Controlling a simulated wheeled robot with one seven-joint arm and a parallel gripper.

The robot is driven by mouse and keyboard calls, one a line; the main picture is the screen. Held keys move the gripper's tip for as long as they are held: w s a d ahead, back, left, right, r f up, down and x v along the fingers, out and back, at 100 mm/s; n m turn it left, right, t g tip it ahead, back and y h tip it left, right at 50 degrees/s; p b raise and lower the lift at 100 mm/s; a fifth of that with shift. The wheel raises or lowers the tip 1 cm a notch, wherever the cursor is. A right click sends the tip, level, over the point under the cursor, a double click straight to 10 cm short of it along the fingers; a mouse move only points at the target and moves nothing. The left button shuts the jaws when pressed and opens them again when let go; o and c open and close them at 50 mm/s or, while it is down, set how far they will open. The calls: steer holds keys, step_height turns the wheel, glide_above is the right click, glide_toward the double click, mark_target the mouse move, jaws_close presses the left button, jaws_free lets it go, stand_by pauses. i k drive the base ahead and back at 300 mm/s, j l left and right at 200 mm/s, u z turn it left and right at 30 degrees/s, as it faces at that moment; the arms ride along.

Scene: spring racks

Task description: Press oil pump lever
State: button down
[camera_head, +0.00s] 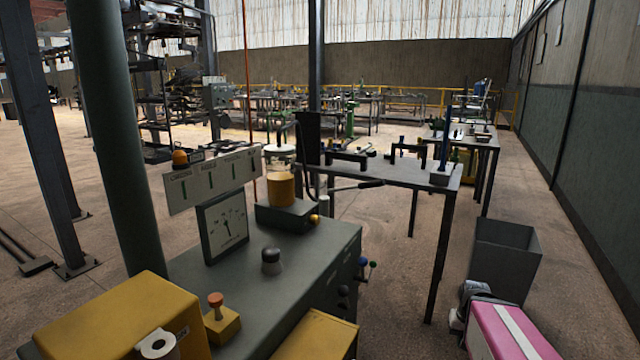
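An oil pump with a clear jar of amber oil (281,188) stands on a dark base (287,217) at the back of the green-grey machine cabinet (275,260). A thin lever (345,188) with a black grip (371,184) reaches out to the right of the pump, nearly level, in front of the workbench. Where the lever joins the pump is too small to make out. My gripper is not in view, so its position relative to the lever cannot be seen.
A gauge plate (223,228), black knob (271,261) and yellow boxes (125,318) crowd the cabinet. A workbench (405,173) stands behind. A grey bin (503,262) and pink-and-white case (510,332) are at right. Floor between cabinet and bin is clear.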

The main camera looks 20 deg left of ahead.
mark_target(377, 183)
steer(key=u, duration=1)
steer(key=l, duration=0.15)
steer(key=k, duration=0.05)
